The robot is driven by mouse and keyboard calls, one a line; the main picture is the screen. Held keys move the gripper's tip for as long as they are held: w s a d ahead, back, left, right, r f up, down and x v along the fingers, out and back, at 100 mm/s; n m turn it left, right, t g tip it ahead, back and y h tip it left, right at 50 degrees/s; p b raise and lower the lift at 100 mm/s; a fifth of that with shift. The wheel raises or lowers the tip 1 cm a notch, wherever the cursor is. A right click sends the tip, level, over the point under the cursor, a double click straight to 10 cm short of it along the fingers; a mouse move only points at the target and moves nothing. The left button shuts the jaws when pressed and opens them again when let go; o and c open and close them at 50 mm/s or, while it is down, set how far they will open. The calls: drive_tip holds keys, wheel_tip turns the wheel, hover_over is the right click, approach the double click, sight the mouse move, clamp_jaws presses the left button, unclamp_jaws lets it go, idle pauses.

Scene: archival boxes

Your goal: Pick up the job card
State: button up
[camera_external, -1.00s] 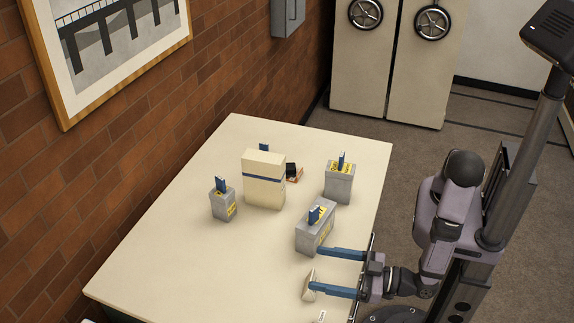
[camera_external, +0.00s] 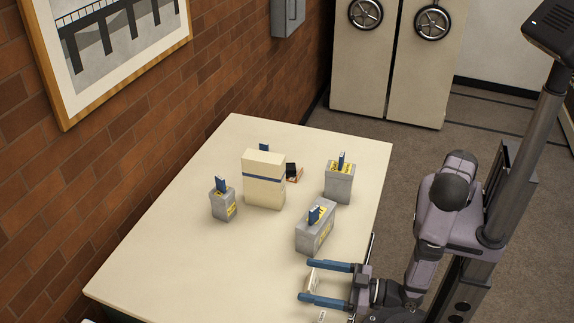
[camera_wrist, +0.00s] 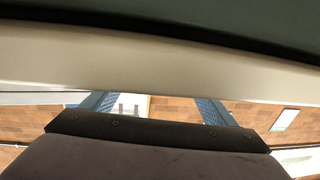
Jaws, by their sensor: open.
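I cannot tell for sure which thing is the job card. Blue cards stand upright in the grey boxes, one in the nearest box (camera_external: 315,214), one in the left box (camera_external: 221,184) and one in the back right box (camera_external: 341,160). My gripper (camera_external: 304,280) is at the table's right edge, in front of the nearest grey box. Its two blue fingers are apart, with a small cream piece (camera_external: 312,282) standing between them; whether they touch it is unclear. In the wrist view, a wide cream band (camera_wrist: 160,65) crosses close ahead, hiding the fingertips.
The nearest grey box (camera_external: 316,235) stands just beyond my fingers. A tall cream box (camera_external: 264,180) with a blue band stands mid-table, with a small dark and red item (camera_external: 293,172) beside it. The left part of the table (camera_external: 170,255) is clear. A brick wall borders it.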

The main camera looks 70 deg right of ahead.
drive_tip(key=shift+w+a+p, duration=0.15)
drive_tip(key=shift+w+p, duration=0.45)
drive_tip(key=shift+w, duration=0.65)
drive_tip(key=shift+w+a+p, duration=0.1)
drive_tip(key=shift+w+p, duration=0.45)
drive_tip(key=shift+w, duration=0.7)
drive_tip(key=c, duration=1.1)
